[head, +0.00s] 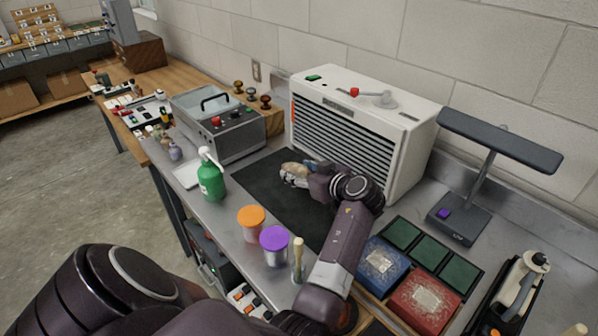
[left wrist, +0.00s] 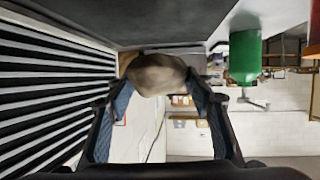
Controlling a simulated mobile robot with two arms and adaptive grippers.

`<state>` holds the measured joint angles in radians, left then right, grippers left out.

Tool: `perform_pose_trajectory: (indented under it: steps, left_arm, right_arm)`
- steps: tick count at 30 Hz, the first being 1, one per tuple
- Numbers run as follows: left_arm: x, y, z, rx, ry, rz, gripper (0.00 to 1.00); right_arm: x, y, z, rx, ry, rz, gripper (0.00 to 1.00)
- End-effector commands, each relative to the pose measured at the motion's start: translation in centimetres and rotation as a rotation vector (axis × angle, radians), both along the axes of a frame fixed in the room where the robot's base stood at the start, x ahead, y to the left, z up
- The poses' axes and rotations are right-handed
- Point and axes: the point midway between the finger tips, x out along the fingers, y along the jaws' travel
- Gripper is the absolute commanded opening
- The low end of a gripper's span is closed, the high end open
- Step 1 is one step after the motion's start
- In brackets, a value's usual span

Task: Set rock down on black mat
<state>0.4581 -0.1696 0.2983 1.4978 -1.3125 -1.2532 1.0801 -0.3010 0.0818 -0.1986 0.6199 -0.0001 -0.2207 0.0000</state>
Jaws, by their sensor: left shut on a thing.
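The rock (left wrist: 158,75) is a rounded grey-brown lump held between the two blue-padded fingers of my left gripper (left wrist: 160,100) in the left wrist view. In the head view, my left gripper (head: 300,170) is over the back part of the black mat (head: 282,205), close to the front of the white louvred unit. The rock (head: 291,174) shows there as a small tan shape, partly covered by the fingers. In the left wrist view the mat (left wrist: 150,22) is the dark surface along the top. I cannot tell whether the rock touches it. My right gripper is not in view.
The white louvred unit (head: 365,125) stands right behind the mat. A green pump bottle (head: 211,180), an orange-lidded jar (head: 251,220) and a purple-lidded jar (head: 274,247) stand along the mat's left and front. Blue (head: 382,265) and red (head: 424,300) boxes lie right. The mat's front is clear.

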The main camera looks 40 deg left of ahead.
Motion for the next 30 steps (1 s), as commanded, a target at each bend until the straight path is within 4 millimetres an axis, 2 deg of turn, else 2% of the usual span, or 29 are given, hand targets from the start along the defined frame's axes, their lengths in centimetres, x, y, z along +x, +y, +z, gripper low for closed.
perform_pose_trajectory:
  steps: [3,10,16,24,25,30]
  left_arm:
    - [0.1,0.1,-1.6,0.006,-0.001,-0.001,0.0]
    - [0.1,0.1,-3.5,0.006,-0.003,-0.001,0.0]
    - [0.1,0.1,-6.1,0.006,-0.002,-0.002,0.0]
    - [0.1,0.1,-6.8,0.004,-0.005,-0.002,0.0]
    - [0.0,0.0,-7.1,0.0,-0.001,-0.001,0.49]
    - [0.0,0.0,-7.1,0.0,-0.001,-0.001,0.66]
  right_arm:
    - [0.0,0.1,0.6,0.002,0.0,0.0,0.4]
    - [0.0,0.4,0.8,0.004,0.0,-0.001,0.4]
    - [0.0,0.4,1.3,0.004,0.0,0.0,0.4]
    - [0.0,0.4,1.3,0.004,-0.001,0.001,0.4]
    - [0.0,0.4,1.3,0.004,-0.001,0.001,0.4]
    - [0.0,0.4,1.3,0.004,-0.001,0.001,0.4]
